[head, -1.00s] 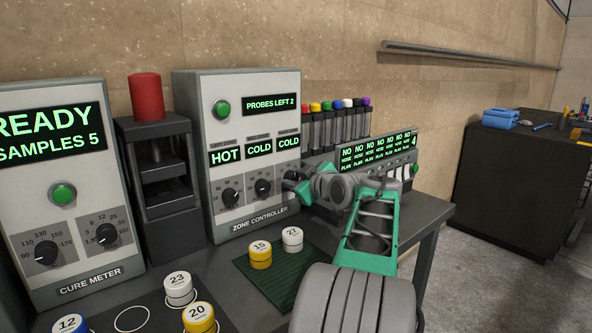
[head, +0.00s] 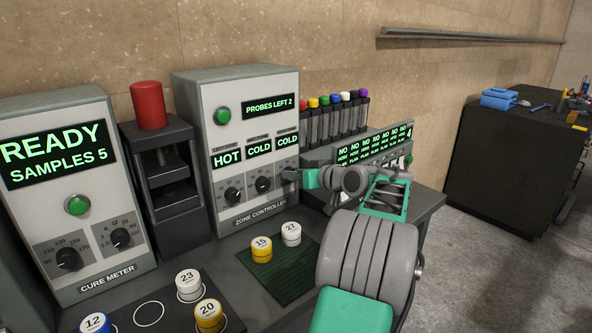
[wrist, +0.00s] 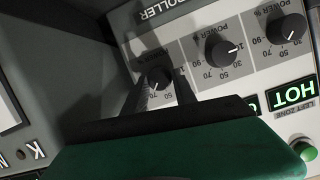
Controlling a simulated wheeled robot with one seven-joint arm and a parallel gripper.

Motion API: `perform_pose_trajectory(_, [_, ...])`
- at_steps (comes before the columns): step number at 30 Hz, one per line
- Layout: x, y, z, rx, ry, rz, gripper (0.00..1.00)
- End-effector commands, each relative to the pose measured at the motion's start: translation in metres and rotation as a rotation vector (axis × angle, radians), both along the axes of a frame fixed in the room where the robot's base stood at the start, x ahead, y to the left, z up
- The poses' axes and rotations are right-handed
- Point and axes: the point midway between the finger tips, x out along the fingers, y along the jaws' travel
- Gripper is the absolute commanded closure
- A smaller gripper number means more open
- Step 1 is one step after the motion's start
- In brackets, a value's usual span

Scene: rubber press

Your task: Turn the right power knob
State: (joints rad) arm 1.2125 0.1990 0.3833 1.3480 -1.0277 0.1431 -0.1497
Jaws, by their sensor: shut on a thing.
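The zone controller (head: 205,110) is a pale panel with a grey frame and three black knobs in a row. Its zone displays read HOT, COLD, COLD from left to right. In the wrist view the panel is upside down, and the right power knob (wrist: 158,76) sits between my fingers. My gripper (wrist: 160,86) is shut on this knob, one finger on each side. In the head view my gripper (head: 289,175) reaches the panel's right edge and hides the right knob. The middle knob (head: 263,184) and left knob (head: 232,195) stand free beside it.
The red-topped press (head: 148,106) and cure meter (head: 50,190) stand to the left. Numbered pots 15 (head: 261,249) and 21 (head: 291,234) sit on the green mat (head: 290,284) in front. A rack of coloured-cap tubes (head: 335,122) stands behind my arm.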

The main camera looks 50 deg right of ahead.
Motion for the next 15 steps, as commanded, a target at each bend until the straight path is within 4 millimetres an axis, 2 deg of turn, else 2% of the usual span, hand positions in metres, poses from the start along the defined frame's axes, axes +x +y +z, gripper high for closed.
perform_pose_trajectory(13, [0.0004, -0.0005, 0.0023, 0.006, -0.005, -0.001, 1.0])
perform_pose_trajectory(14, [0.0004, -0.0006, 0.0023, 0.006, -0.005, -0.001, 0.66])
perform_pose_trajectory(15, [0.0003, -0.0005, 0.0021, 0.006, -0.005, -0.001, 0.62])
